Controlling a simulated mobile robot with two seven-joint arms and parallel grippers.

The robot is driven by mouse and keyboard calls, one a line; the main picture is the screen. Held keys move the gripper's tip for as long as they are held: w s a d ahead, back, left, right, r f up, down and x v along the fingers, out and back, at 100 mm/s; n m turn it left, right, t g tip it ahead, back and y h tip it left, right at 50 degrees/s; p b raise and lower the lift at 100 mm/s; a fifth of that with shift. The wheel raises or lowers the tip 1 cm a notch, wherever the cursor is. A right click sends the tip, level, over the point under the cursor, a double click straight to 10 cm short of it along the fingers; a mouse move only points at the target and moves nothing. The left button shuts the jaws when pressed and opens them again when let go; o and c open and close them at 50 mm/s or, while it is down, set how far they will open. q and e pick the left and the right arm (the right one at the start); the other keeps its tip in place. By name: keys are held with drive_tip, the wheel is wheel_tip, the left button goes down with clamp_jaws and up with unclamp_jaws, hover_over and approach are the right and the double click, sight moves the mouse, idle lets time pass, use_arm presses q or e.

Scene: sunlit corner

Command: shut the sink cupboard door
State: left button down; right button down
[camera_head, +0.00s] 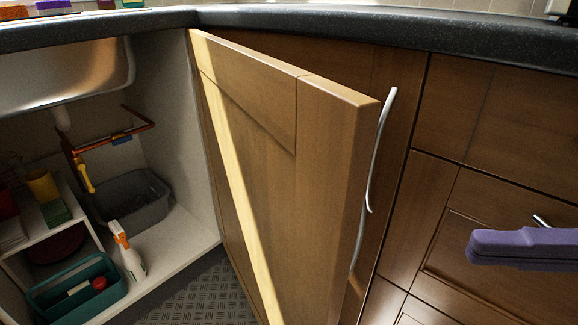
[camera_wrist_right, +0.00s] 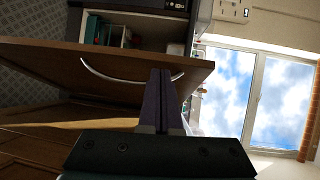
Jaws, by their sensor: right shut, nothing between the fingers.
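The wooden sink cupboard door (camera_head: 245,130) stands wide open in the head view, swung out to the right of the cupboard opening. Its curved metal handle (camera_head: 366,190) is on the right-hand face near the free edge. The door (camera_wrist_right: 50,62) and handle (camera_wrist_right: 125,80) also show in the right wrist view. My right gripper (camera_head: 480,246) has purple fingers and is at the right edge, to the right of the door and apart from it. In the wrist view its fingers (camera_wrist_right: 161,76) are together and empty, overlapping the door in the picture. My left gripper is not in view.
The open cupboard holds a grey basin (camera_head: 133,200), a spray bottle (camera_head: 128,255) and a teal caddy (camera_head: 78,295). A dark countertop (camera_head: 400,22) runs above. Wooden drawer fronts (camera_head: 515,110) lie behind the right gripper. A window (camera_wrist_right: 255,95) shows in the wrist view.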

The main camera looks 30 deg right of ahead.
drive_tip(key=w+a+m+t+b, duration=0.1)
drive_tip(key=w+a, duration=0.4)
drive_tip(key=w, duration=0.2)
drive_tip(key=shift+w+t, duration=0.2)
drive_tip(key=shift+t, duration=0.2)
drive_tip(key=shift+a+r, duration=0.1)
